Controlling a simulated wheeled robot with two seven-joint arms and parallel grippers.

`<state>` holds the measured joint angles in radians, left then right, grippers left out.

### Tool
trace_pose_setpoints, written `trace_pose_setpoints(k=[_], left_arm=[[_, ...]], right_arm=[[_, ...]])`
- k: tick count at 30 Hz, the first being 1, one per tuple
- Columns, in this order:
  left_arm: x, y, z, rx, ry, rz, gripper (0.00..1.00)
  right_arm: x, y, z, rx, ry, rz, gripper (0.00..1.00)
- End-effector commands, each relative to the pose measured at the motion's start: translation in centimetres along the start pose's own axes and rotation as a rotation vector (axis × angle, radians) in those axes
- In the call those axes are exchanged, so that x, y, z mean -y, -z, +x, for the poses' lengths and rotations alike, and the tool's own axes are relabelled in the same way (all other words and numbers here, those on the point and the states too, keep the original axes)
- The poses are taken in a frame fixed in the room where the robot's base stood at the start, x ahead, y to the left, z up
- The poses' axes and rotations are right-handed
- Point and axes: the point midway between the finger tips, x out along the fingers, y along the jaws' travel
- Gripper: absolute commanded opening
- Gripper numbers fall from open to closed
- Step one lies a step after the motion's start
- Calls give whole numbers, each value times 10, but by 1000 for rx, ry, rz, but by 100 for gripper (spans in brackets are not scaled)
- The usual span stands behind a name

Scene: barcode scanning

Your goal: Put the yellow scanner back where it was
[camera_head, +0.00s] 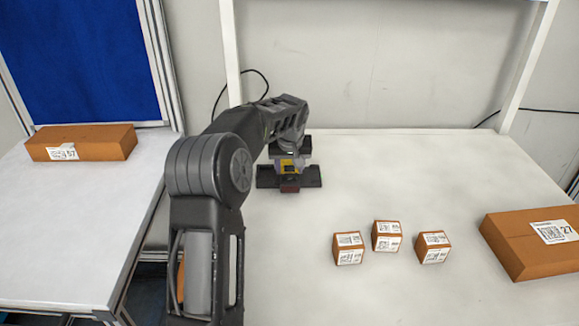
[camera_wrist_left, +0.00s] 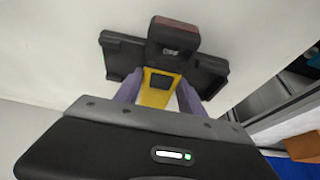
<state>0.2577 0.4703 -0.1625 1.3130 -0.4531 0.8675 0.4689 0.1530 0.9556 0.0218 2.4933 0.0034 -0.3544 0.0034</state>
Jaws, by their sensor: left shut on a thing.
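The yellow scanner (camera_head: 286,167) has a yellow body and a dark head with a reddish front; in the left wrist view its yellow body (camera_wrist_left: 157,90) shows between my purple-grey fingers. My left gripper (camera_head: 290,162) is shut on it, over the back left part of the white table. A wide flat black piece (camera_head: 311,177), which looks like a stand, lies right at the scanner's head; it also shows in the left wrist view (camera_wrist_left: 122,58). I cannot tell whether the scanner rests in it or is just above it. My right gripper is not in view.
Three small labelled boxes (camera_head: 348,249) (camera_head: 387,237) (camera_head: 433,247) stand mid-table. A large labelled box (camera_head: 535,243) lies at the right edge. Another box (camera_head: 82,143) lies on the separate left table (camera_head: 50,225). A wall closes off the back. The table's back right is clear.

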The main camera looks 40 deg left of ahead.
Motion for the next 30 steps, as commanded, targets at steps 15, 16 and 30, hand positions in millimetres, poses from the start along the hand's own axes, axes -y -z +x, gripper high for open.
trace_pose_setpoints(k=[15, 16, 30], left_arm=[[0, 0, 1, 0, 0, 0, 69], [0, 0, 0, 0, 0, 0, 69], [0, 1, -58, -5, -2, 0, 69]], right_arm=[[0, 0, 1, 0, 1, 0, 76], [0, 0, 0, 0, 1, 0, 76], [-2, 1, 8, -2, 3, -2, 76]])
